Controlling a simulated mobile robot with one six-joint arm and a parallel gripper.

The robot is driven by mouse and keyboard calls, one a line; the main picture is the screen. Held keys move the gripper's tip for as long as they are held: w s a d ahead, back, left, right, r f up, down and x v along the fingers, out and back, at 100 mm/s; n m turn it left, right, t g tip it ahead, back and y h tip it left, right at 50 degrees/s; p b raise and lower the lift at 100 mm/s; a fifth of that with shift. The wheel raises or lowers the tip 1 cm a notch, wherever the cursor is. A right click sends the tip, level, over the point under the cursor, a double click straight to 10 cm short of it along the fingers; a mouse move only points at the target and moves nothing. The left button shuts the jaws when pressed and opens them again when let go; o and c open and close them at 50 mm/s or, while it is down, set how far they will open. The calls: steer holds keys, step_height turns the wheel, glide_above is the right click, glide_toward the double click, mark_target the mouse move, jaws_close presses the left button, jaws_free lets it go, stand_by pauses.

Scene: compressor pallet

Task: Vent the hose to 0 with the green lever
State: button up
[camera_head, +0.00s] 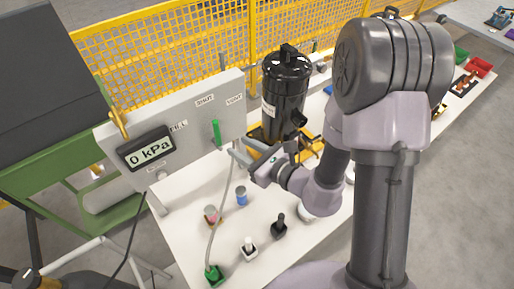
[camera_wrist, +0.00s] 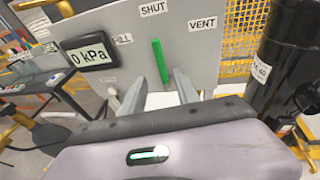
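The green lever (camera_head: 216,133) stands nearly upright on the grey panel (camera_head: 185,135). In the wrist view the lever (camera_wrist: 160,62) points up toward the SHUT label (camera_wrist: 153,9), with FILL (camera_wrist: 122,40) to its left and VENT (camera_wrist: 203,23) to its right. The gauge (camera_head: 147,149) reads 0 kPa, also in the wrist view (camera_wrist: 90,53). A thin grey hose (camera_head: 222,205) runs down from the panel to a green fitting (camera_head: 213,274) on the table. My gripper (camera_wrist: 158,85) is open and empty, its fingers apart, just in front of and below the lever, apparently not touching it.
A black compressor (camera_head: 286,95) stands right of the panel, close to my gripper. Several small fittings, including a blue one (camera_head: 241,196) and a black one (camera_head: 280,226), stand on the white table (camera_head: 180,235). A yellow mesh fence (camera_head: 170,50) is behind.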

steer(key=p+v, duration=0.6)
steer(key=p, duration=0.1)
steer(key=shift+r, duration=0.25)
steer(key=shift+d, duration=0.1)
steer(key=shift+r, duration=0.1)
